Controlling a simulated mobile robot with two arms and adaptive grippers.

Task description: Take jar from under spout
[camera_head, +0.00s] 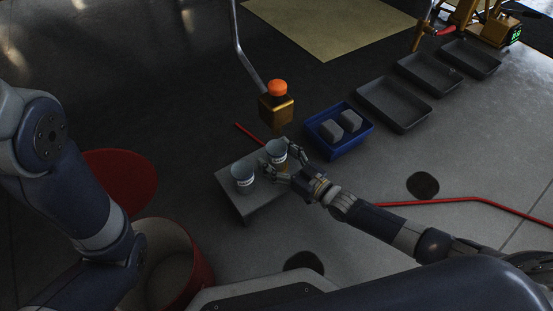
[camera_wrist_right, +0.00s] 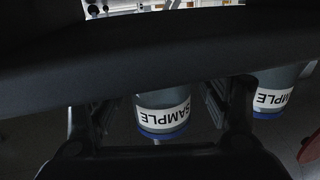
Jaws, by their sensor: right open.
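A grey jar (camera_head: 276,149) stands on a low grey stand (camera_head: 247,209), below the brass spout block (camera_head: 277,110) with its orange cap (camera_head: 277,88). My right gripper (camera_head: 282,162) is open, with its fingers around this jar. In the right wrist view the jar (camera_wrist_right: 163,110), with a white SAMPLE label and blue band, lies between the open fingers of my right gripper (camera_wrist_right: 158,115); whether they touch it I cannot tell. A second labelled jar (camera_head: 243,178) stands left of it on the stand, and also shows at the right wrist view's right edge (camera_wrist_right: 273,95). My left gripper is out of view.
A blue bin (camera_head: 345,152) with grey blocks is just right of the stand. Several dark trays (camera_head: 395,104) line up behind it. A red bucket (camera_head: 190,270) stands at the lower left. Red lines (camera_head: 440,201) and dark round patches (camera_head: 422,185) mark the floor.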

